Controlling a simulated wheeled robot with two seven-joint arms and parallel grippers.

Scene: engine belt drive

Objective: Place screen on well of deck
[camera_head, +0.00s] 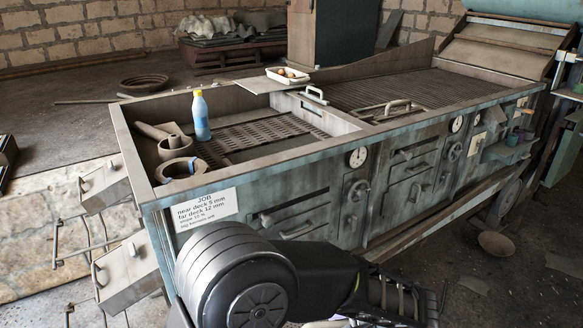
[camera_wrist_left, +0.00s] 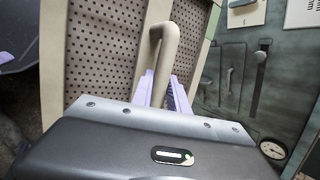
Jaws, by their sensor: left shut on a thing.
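In the left wrist view my left gripper (camera_wrist_left: 166,92) is shut on the beige bar handle (camera_wrist_left: 170,45) of a perforated screen (camera_wrist_left: 105,40). The screen has a pale frame and rows of round holes, and stands close beside the green machine front. The screen cannot be made out in the head view, where my black arm crosses the bottom middle. The machine's deck (camera_head: 283,171) has a walled left well with a slotted grate (camera_head: 262,137) low inside. A darker mesh section with handles (camera_head: 393,107) lies right of the divider. My right gripper is not in view.
A white tray (camera_head: 288,75) rests on the far rim. A job label (camera_head: 206,209) and dials (camera_head: 357,157) are on the front. Drawer-like boxes (camera_head: 127,268) stick out left.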

